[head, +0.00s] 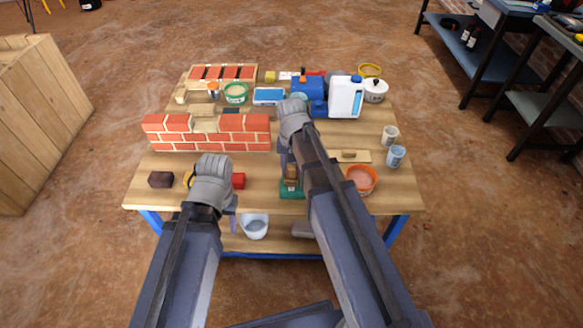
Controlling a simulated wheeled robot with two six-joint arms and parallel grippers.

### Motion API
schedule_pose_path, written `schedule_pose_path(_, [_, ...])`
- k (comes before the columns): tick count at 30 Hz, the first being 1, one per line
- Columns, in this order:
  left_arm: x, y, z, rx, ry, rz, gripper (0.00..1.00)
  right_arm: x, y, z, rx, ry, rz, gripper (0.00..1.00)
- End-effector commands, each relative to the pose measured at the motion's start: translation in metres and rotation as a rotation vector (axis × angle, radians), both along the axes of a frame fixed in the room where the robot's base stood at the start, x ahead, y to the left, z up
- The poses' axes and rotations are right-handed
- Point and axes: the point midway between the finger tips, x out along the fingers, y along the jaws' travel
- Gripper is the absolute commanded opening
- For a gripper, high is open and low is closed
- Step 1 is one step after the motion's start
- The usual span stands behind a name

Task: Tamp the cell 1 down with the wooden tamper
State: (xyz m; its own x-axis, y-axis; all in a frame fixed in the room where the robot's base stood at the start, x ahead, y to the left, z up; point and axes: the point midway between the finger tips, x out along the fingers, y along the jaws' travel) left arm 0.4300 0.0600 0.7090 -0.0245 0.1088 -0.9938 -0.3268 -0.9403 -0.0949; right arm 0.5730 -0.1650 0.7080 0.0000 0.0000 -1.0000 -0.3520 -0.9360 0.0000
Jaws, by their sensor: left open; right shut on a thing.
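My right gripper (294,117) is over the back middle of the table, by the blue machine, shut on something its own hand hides. I cannot make out the wooden tamper. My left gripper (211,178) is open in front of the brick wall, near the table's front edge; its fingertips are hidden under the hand. The low red brick wall (240,137) stands at the left of the table. Its top row has a gap with pale material (205,124) in it. No label shows which place is cell 1.
The wooden table (330,202) holds a white jug (345,97), a blue machine (309,92), a green-rimmed tub (236,93), an orange bowl (361,180) and two cups (396,156) at right. A green-based thing (291,193) sits beside my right arm. A dark brick (160,180) lies front left.

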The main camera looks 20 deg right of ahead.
Motion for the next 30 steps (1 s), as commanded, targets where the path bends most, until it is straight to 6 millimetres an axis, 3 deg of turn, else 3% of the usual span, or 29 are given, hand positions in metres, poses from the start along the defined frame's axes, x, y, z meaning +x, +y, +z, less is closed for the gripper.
schedule_pose_path(30, [0.0000, 0.0000, -0.0084, 0.000, 0.000, 0.000, 0.50, 0.0000, 0.0000, -0.0084, 0.000, 0.000, 0.000, 0.00])
